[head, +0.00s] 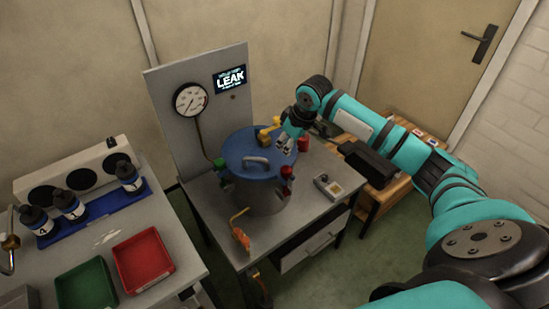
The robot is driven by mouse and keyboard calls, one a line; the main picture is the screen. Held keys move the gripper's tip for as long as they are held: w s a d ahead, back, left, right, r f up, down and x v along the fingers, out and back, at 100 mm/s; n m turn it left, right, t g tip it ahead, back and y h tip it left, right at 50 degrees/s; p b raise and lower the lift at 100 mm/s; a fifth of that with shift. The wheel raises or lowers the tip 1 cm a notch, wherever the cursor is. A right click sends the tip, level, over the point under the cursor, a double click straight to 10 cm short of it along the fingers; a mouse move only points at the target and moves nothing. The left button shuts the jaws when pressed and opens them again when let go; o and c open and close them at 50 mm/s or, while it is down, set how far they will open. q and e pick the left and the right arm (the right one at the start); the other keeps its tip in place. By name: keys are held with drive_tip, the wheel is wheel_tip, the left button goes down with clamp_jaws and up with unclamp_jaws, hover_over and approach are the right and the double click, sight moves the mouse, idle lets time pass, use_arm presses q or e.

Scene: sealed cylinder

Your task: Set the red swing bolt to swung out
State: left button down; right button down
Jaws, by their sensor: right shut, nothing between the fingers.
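The grey cylinder (262,200) stands on the workbench, closed by a blue lid (243,150) with a grey handle on top. A red bolt part (287,172) is at the lid's front right rim and looks upright. Another red part (303,144) shows just right of my gripper; I cannot tell which of the two is the red swing bolt. A green bolt (220,164) is at the left rim and a yellow one (268,131) at the back. My right gripper (286,149) is shut and empty, over the lid's right side. My left gripper is out of view.
A panel with a gauge (191,99) and a LEAK display (230,80) stands behind the cylinder. Red (143,262) and green trays are at the left.

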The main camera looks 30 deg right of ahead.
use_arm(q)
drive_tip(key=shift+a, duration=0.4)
use_arm(e)
drive_tip(key=shift+w+d+r, duration=0.2)
drive_tip(key=shift+w+r, duration=0.1)
drive_tip(key=shift+r, duration=0.25)
